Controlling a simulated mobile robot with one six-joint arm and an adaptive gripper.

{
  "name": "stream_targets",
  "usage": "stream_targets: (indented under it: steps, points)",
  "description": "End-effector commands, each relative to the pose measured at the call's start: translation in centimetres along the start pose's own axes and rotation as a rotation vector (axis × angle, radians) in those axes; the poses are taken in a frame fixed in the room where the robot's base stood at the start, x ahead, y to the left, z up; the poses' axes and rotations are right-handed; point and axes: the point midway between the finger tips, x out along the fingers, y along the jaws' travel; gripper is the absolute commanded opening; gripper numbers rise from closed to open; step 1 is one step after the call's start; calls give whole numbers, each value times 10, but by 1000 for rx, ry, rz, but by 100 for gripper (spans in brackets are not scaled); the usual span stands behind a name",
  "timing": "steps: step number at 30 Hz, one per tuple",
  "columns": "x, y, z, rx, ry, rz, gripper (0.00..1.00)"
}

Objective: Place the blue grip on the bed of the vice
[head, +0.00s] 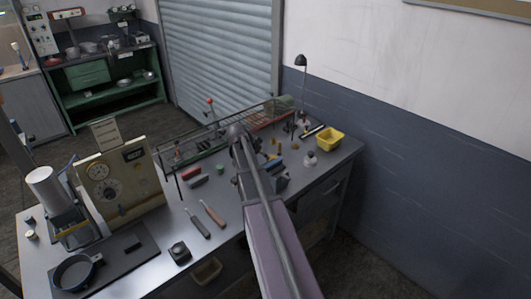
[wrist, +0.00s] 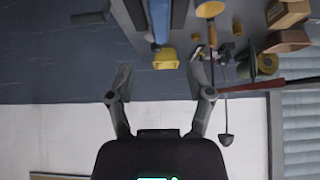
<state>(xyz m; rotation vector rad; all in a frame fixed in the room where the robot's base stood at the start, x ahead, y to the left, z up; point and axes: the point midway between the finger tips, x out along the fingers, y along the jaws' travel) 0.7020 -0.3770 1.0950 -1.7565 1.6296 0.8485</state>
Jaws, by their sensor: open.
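My gripper (wrist: 159,72) is open, with nothing between its fingers in the wrist view. In the head view my arm reaches over the bench and hides the gripper. A narrow blue piece (wrist: 160,22), which looks like the blue grip, shows at the top of the wrist view. It lies between dark grey parts that may belong to the vice (wrist: 131,16), apart from my fingertips. In the head view a dark blue-grey block (head: 280,182), possibly the vice, stands right of my arm.
A yellow bin (head: 329,139) stands at the bench's back right, near a desk lamp (head: 301,62). A wire rack (head: 215,138) runs along the back. Two handled tools (head: 212,213) lie left of my arm. A dark pan (head: 75,272) sits front left.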

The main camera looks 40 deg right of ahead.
Motion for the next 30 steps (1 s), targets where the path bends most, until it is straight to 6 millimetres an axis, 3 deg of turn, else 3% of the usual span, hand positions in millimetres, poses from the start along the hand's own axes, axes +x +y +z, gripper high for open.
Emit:
stream_targets:
  steps: [9,30]
  points:
    - [-26,0,-1,-2,0,-1,67]
    - [-29,-1,0,-2,0,-1,67]
